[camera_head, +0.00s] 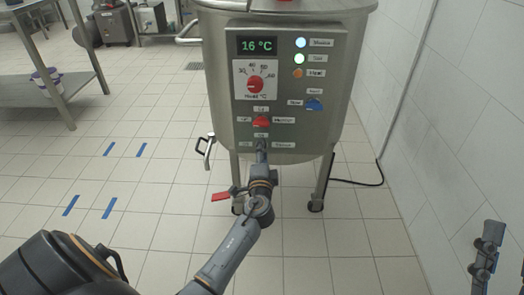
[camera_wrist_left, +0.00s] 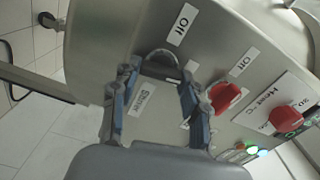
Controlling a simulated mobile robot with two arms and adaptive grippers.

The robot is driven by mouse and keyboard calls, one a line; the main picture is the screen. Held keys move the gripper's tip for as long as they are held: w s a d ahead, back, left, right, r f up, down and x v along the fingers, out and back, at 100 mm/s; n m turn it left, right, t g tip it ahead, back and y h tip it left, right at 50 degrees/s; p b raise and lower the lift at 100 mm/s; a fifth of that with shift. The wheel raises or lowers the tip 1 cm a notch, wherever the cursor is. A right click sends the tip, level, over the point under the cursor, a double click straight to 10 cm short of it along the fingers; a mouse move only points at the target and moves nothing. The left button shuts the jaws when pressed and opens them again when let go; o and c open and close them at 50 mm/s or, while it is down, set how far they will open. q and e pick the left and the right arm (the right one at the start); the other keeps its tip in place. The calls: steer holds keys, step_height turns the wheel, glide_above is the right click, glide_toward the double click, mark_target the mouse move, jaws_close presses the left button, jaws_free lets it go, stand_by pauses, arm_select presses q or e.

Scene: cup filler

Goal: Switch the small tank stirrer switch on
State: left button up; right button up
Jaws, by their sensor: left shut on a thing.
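The steel tank (camera_head: 222,60) stands ahead with a control panel (camera_head: 240,100) on its front. My left gripper (camera_head: 261,147) is at the panel's lower edge, over the lowest switch, between an Off label and a label to its right. In the left wrist view my left gripper (camera_wrist_left: 158,76) has one finger on each side of the grey stirrer switch (camera_wrist_left: 163,53), with a Stirrer label (camera_wrist_left: 143,98) between the fingers. It is shut on that switch, whose pointing direction is unclear. My right gripper (camera_head: 487,250) is at the lower right, away from the tank; its jaws are unclear.
Just above are a red knob (camera_head: 261,121), a blue knob (camera_head: 314,104) and a red heat knob (camera_head: 255,85). The display (camera_head: 258,46) reads 16 °C.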

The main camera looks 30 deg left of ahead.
arm_select(q)
steer(key=shift+m, duration=1)
arm_select(e)
steer(key=shift+w+a+f+g+h, duration=0.1)
steer(key=shift+w+f+g+h, duration=0.3)
steer(key=shift+w+f+g, duration=0.4)
steer(key=shift+w+f, duration=0.1)
steer(key=shift+f, duration=0.05)
arm_select(q)
steer(key=o, duration=1.1)
steer(key=shift+w, duration=0.1)
steer(key=shift+o, duration=0.2)
steer(key=v, duration=1.2)
